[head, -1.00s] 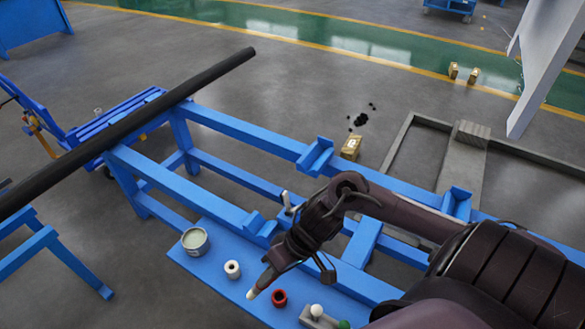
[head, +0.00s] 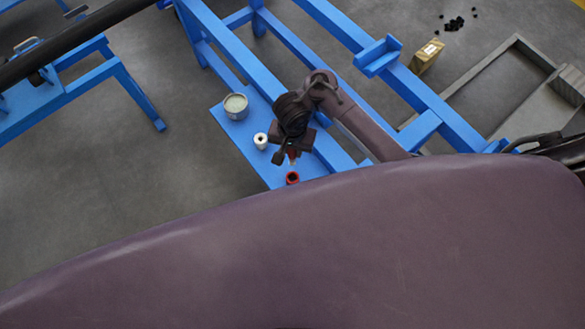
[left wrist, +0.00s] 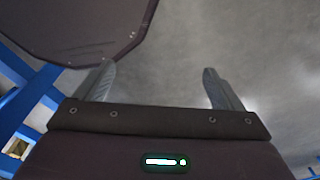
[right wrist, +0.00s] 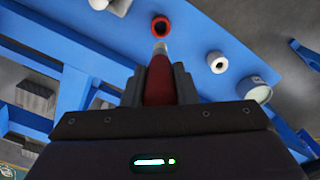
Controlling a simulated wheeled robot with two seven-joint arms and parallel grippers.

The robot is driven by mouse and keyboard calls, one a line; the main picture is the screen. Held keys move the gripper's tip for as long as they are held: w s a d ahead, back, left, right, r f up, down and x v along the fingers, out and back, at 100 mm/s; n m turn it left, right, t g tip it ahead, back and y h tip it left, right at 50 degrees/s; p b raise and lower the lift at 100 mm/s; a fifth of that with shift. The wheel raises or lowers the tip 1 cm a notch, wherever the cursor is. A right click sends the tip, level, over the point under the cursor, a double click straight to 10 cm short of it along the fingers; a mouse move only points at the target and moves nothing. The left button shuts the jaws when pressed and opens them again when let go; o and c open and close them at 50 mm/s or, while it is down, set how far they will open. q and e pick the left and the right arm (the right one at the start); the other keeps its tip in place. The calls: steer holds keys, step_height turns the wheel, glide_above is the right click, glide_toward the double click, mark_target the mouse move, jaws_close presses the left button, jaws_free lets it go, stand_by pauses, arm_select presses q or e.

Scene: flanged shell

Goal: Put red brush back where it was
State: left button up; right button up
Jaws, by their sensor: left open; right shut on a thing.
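The red brush (right wrist: 158,85) is between the fingers of my right gripper (right wrist: 159,82), its pale tip pointing toward the red round holder (right wrist: 160,27) in the right wrist view. In the head view my right gripper (head: 291,152) is above the blue shelf, just behind the red holder (head: 292,178). The brush tip and holder look close; I cannot tell whether they touch. My left gripper (left wrist: 158,80) is open and empty in the left wrist view, with grey floor beyond.
A white holder (head: 260,141) and a tin can (head: 236,106) stand on the blue shelf (head: 232,128) to the left. A long black pipe (head: 75,40) crosses the upper left. My own purple arm link covers the lower head view.

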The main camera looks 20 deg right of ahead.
mark_target(292, 157)
arm_select(q)
step_height(292, 157, down, 13)
steer(key=b, duration=1.1)
steer(key=shift+d+f+b, duration=0.2)
steer(key=shift+d+b, duration=0.1)
steer(key=shift+d, duration=0.05)
arm_select(e)
step_height(292, 157, down, 17)
steer(key=shift+f, duration=0.2)
steer(key=o, duration=1)
steer(key=shift+w+r, duration=0.1)
steer(key=shift+r, duration=0.05)
step_height(292, 157, up, 12)
steer(key=p, duration=0.8)
arm_select(q)
step_height(292, 157, up, 8)
steer(key=shift+r, duration=0.15)
